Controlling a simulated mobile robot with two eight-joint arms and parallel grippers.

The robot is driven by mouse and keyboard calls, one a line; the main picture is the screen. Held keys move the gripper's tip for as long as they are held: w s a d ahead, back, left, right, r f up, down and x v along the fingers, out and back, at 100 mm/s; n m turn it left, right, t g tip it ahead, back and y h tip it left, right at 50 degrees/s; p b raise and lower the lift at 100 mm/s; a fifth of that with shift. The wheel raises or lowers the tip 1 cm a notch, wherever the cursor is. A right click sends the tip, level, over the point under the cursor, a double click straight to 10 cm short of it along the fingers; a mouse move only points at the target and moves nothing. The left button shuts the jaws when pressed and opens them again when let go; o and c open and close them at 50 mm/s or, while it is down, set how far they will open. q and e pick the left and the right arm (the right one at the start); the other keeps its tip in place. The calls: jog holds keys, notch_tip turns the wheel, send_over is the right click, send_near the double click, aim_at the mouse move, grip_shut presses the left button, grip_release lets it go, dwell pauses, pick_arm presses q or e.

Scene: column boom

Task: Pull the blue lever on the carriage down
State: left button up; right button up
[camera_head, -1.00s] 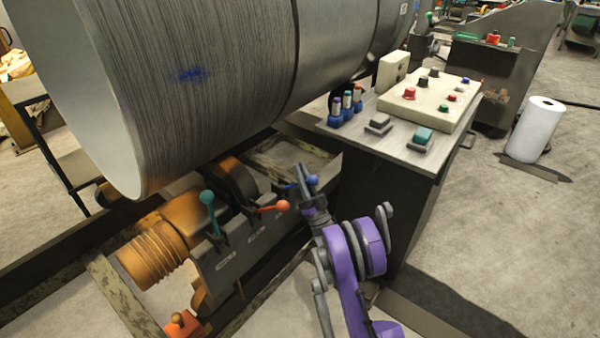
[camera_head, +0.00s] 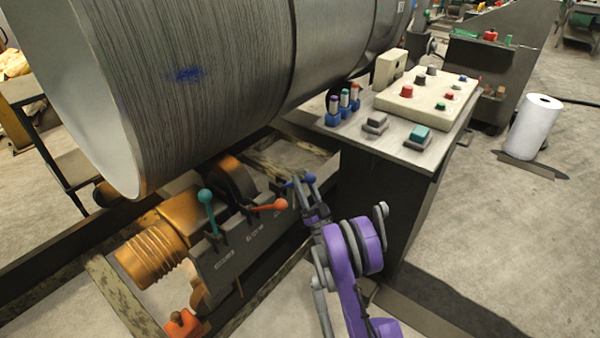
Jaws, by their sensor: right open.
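The blue lever (camera_head: 310,177) has a round blue knob and sits at the right end of the carriage (camera_head: 240,252), its arm pointing right and roughly level. The teal lever (camera_head: 207,198) stands upright at the left, and the orange lever (camera_head: 279,205) points right between them. My right gripper (camera_head: 304,181), on a purple and grey arm, is open at the blue lever. Its fingers overlap the lever's arm and knob in the picture and partly hide them. I cannot tell whether they touch it. My left gripper is out of view.
A large metal roll (camera_head: 210,70) hangs over the carriage. A control desk (camera_head: 400,150) with buttons and small bottles stands right of my gripper. An orange motor (camera_head: 155,248) is at the carriage's left. A white paper roll (camera_head: 533,127) stands on open floor.

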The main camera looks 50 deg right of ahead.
jog(key=v, duration=0.7)
jog(key=shift+s+f+p, duration=0.2)
jog(key=shift+f+p, duration=0.15)
jog(key=shift+f, duration=0.05)
